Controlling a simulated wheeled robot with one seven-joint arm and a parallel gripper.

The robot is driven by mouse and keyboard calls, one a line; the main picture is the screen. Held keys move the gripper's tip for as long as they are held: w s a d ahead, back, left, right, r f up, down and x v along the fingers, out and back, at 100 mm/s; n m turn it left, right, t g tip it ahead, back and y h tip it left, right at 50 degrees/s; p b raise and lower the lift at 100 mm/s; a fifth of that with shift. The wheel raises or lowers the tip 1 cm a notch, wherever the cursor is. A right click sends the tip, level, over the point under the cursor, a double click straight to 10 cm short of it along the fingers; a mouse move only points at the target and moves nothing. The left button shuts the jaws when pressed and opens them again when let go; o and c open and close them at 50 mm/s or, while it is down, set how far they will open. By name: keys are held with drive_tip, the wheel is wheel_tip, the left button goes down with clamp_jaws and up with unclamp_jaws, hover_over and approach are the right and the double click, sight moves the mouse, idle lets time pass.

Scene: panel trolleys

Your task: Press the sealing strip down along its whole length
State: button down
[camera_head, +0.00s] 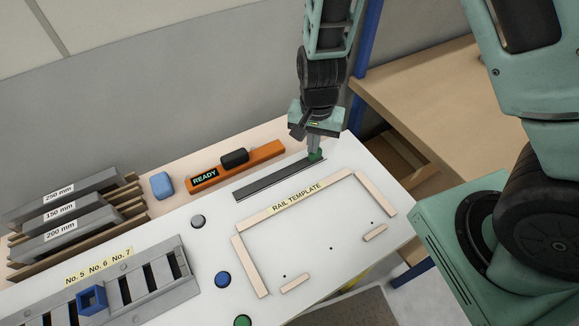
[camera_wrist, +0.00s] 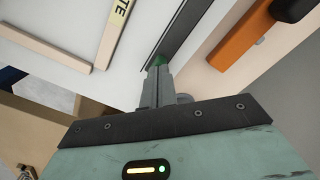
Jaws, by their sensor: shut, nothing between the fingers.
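The sealing strip (camera_head: 270,182) is a long dark grey strip lying on the white panel, running from lower left to upper right in the head view. It also shows in the wrist view (camera_wrist: 183,33). My gripper (camera_head: 315,153) points down at the strip's right end, its fingers shut with nothing between them. In the wrist view the fingertips (camera_wrist: 158,69) are over the near end of the strip. A small green piece shows right at the tips and hides part of that end. I cannot tell whether the tips touch the strip.
An orange bar marked READY (camera_head: 235,166) with a black piece (camera_head: 235,158) on it lies behind the strip. The wooden-edged rail template (camera_head: 297,197) is in front. A blue block (camera_head: 162,185), stacked grey rails (camera_head: 68,212) and a slotted rack (camera_head: 112,288) are left.

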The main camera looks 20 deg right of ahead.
wheel_tip(320, 180, up, 3)
drive_tip(key=shift+f+p, duration=0.15)
drive_tip(key=shift+p, duration=0.8)
drive_tip(key=shift+f, duration=0.1)
drive_tip(key=p, duration=0.2)
approach(291, 169)
drive_tip(key=shift+w+d+f, duration=0.1)
drive_tip(key=shift+d+f, duration=0.3)
drive_tip(key=shift+d, duration=0.25)
drive_tip(key=shift+a+f+p, duration=0.1)
drive_tip(key=shift+a+p, duration=0.3)
drive_tip(key=shift+a, duration=0.3)
drive_tip(key=shift+f, duration=0.2)
drive_tip(key=shift+f+b, duration=2.15)
drive_tip(key=shift+f, duration=0.65)
